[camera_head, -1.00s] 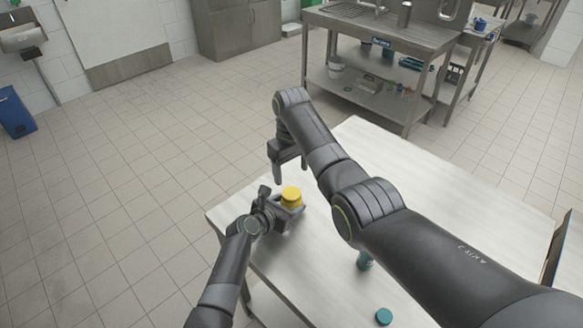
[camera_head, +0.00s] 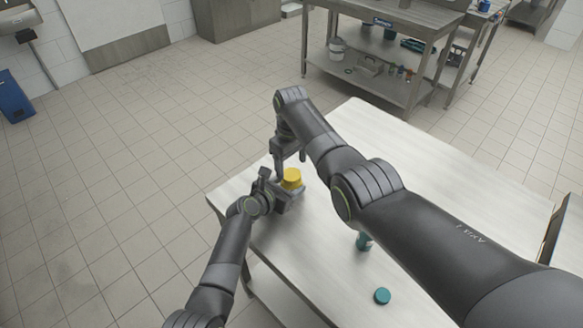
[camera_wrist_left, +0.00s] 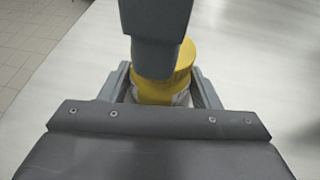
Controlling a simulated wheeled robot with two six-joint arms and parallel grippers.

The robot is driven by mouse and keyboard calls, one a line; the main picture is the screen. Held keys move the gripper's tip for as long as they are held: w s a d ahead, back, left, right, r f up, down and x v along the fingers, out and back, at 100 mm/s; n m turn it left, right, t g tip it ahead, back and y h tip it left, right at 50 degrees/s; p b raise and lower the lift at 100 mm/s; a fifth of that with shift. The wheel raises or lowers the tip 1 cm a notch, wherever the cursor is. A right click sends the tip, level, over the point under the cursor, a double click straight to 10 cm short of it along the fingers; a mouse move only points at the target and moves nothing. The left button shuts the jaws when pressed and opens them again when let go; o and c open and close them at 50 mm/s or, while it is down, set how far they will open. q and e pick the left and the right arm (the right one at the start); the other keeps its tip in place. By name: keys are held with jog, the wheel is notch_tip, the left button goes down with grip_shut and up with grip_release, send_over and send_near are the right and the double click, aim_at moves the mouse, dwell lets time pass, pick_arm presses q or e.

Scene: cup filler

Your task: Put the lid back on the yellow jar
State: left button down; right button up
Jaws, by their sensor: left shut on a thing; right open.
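The yellow jar stands at the near left corner of the table, and its yellow lid (camera_head: 292,176) shows as the round top. In the left wrist view the lid (camera_wrist_left: 186,58) appears to sit on the jar (camera_wrist_left: 180,98), partly hidden by a grey finger; whether it is fully seated I cannot tell. My left gripper (camera_head: 287,197) is shut around the jar's lower body; its jaws show on both sides in the left wrist view (camera_wrist_left: 163,88). My right gripper (camera_head: 290,166) is open, pointing down, with its fingers beside the lid; contact is unclear.
A teal jar (camera_head: 363,241) stands partly behind my right arm, and a teal lid (camera_head: 382,296) lies on the white table (camera_head: 310,255). A steel shelf bench (camera_head: 375,75) with containers stands at the back. The far part of the table (camera_head: 380,130) is clear.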

aim_at(291, 174)
jog(key=shift+f, duration=1.65)
jog(key=c, duration=1.1)
jog(key=shift+o, duration=0.2)
jog(key=m, duration=0.5)
jog(key=shift+m, duration=0.3)
jog(key=m, duration=0.6)
jog(key=o, duration=1.2)
jog(key=shift+c, duration=0.2)
